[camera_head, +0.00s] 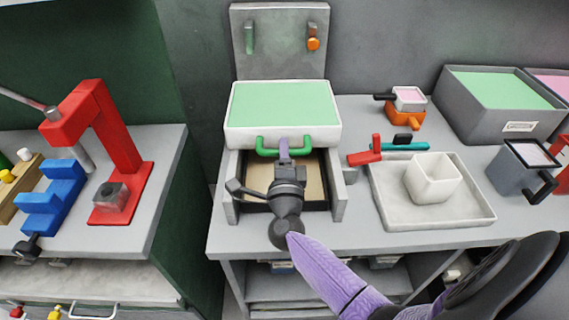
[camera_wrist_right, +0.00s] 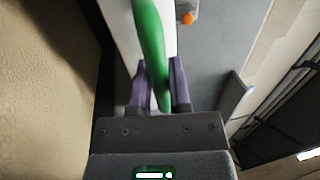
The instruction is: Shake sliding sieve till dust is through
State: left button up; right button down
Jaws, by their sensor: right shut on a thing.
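The sliding sieve (camera_head: 240,131) is a white box filled with green material, standing on a grey frame at the middle of the table. Its green handle (camera_head: 266,152) is on the near side. My right gripper (camera_head: 284,148) is shut on this handle. In the right wrist view the two purple fingers (camera_wrist_right: 160,88) sit either side of the green bar (camera_wrist_right: 149,35). Below the sieve, inside the frame, a tan surface (camera_head: 314,172) shows, partly covered by my wrist. Whether dust lies there I cannot tell. My left gripper is not in view.
A grey upright panel (camera_head: 281,62) with an orange knob (camera_head: 313,44) stands behind the sieve. To the right are a tray (camera_head: 390,213) with a white cup (camera_head: 433,178), a red-and-teal tool (camera_head: 398,147) and a grey jug (camera_head: 515,172). A red press (camera_head: 118,137) stands on the left table.

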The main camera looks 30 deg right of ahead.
jog(key=c, duration=1)
grip_release()
jog(key=o, duration=0.4)
jog(key=shift+w+d, duration=0.1)
jog(key=shift+w, duration=0.15)
jog(key=shift+s, duration=0.1)
jog(key=v, duration=1)
jog(key=shift+p, duration=0.3)
